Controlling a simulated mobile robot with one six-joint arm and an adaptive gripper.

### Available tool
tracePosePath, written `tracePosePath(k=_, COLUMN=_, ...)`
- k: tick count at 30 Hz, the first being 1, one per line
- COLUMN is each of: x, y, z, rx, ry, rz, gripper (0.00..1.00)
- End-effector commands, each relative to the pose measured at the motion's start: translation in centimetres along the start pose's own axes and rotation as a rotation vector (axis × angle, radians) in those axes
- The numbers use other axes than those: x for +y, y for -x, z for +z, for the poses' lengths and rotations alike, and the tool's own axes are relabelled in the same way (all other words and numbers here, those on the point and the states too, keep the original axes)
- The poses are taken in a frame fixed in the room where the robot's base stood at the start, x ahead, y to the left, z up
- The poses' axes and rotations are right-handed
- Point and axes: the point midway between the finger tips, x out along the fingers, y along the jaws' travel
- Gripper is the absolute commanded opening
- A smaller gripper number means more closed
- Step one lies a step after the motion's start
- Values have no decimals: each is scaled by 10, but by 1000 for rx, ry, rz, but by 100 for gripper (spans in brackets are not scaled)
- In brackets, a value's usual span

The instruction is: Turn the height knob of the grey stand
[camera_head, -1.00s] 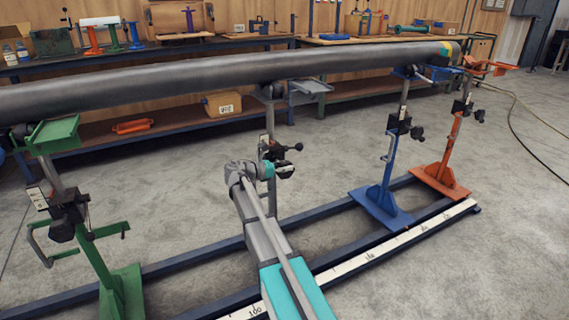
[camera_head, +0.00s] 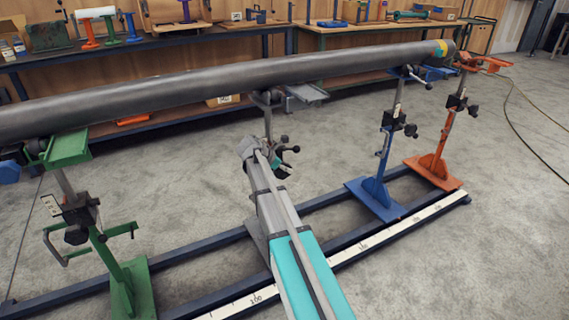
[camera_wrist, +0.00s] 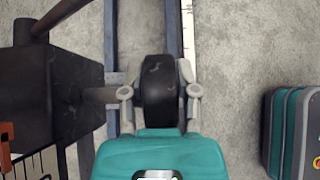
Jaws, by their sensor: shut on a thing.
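The grey stand (camera_head: 267,122) holds up the middle of the long dark pipe (camera_head: 200,97) in the head view; my arm hides much of its lower part. In the wrist view its black height knob (camera_wrist: 158,82) sits on a short shaft from the dark block (camera_wrist: 62,85) of the stand. My gripper (camera_wrist: 159,92) has one finger on each side of the knob and is shut on it. In the head view my gripper (camera_head: 281,172) is small and partly hidden behind my wrist, so the knob is hard to make out there.
A green stand (camera_head: 130,285) is at the left, a blue stand (camera_head: 378,195) and an orange stand (camera_head: 436,168) at the right. They stand along floor rails (camera_head: 200,255) with a white scale strip. Workbenches (camera_head: 115,50) line the wall behind. Open floor lies at the right.

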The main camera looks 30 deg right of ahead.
Motion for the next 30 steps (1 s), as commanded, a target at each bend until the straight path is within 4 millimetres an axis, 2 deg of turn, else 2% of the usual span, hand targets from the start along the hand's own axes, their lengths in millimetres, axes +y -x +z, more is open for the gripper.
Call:
tracePosePath(k=17, x=-1, y=-1, z=0, rx=42, ry=0, rz=-2, gripper=0)
tracePosePath(k=18, x=-1, y=-1, z=0, rx=41, ry=0, rz=-2, gripper=47)
tracePosePath(k=21, x=-1, y=-1, z=0, rx=41, ry=0, rz=-2, gripper=66)
tracePosePath(k=23, x=-1, y=-1, z=0, rx=41, ry=0, rz=-2, gripper=74)
tracePosePath(k=30, x=0, y=-1, z=0, rx=40, ry=0, rz=-1, gripper=74)
